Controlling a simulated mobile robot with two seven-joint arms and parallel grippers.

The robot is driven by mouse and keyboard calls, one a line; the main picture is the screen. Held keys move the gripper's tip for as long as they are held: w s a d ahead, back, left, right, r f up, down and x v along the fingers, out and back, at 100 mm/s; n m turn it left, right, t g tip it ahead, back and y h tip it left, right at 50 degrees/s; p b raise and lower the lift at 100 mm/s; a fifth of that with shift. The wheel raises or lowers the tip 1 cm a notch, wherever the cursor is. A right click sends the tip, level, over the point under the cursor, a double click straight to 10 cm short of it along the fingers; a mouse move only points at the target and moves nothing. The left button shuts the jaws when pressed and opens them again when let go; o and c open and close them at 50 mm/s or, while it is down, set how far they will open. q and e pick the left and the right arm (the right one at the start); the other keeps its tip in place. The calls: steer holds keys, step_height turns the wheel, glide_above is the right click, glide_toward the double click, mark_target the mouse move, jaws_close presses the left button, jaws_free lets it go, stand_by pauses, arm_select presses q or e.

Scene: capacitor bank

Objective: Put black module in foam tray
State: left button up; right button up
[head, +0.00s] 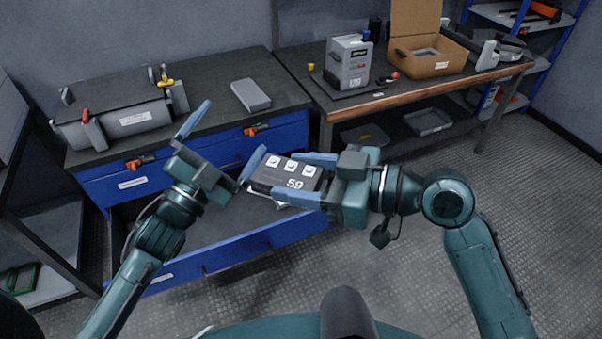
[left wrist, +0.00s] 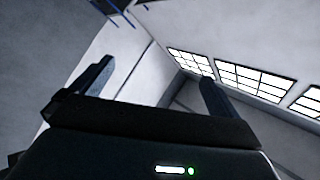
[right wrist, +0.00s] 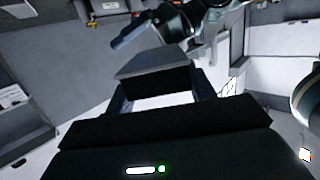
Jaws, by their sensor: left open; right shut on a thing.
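The black module (head: 275,178) is a dark block with white squares and the marking "59" on its face. My right gripper (head: 284,174) is shut on it and holds it in the air over the open blue drawer. In the right wrist view the module (right wrist: 155,75) sits between the fingers. My left gripper (head: 234,128) is open and empty, with one finger close to the module's left end; I cannot tell if they touch. An open cardboard box (head: 432,68) on the right bench has a grey recessed insert (head: 424,54), perhaps the foam tray.
The blue drawer (head: 240,245) is pulled out below the left bench. On that bench stand a grey case (head: 130,120) and a flat grey block (head: 250,95). A grey labelled unit (head: 347,63) stands left of the box. The right bench's front edge (head: 420,92) is wooden.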

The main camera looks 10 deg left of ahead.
steer(key=shift+r, duration=0.1)
steer(key=w+d+f+m+t+h, duration=0.2)
steer(key=d+f+m+t+h, duration=0.35)
steer(key=d, duration=0.25)
steer(key=w+d+f+m+t+h, duration=0.1)
steer(key=d+f+m+t+h, duration=0.35)
steer(key=d+m+t, duration=0.35)
arm_select(q)
steer(key=s+d+f+n+g+y, duration=0.2)
steer(key=s+f+n+g, duration=0.3)
steer(key=f, duration=0.8)
steer(key=s+d+f+n+g+y, duration=0.1)
steer(key=s+f+n+g+y, duration=0.2)
steer(key=s+f, duration=0.9)
steer(key=shift+d+f+n+g, duration=0.4)
steer(key=shift+f+n+g, duration=0.65)
steer(key=shift+n, duration=0.75)
arm_select(e)
steer(key=s+d+r+m+g+h, duration=0.1)
steer(key=s+d+m+h, duration=0.1)
steer(key=d+h, duration=0.3)
steer(key=shift+s+d+r, duration=0.25)
steer(key=shift+d+r, duration=0.1)
steer(key=shift+d, duration=1.25)
arm_select(q)
steer(key=shift+f, duration=0.15)
arm_select(e)
steer(key=shift+a, duration=0.1)
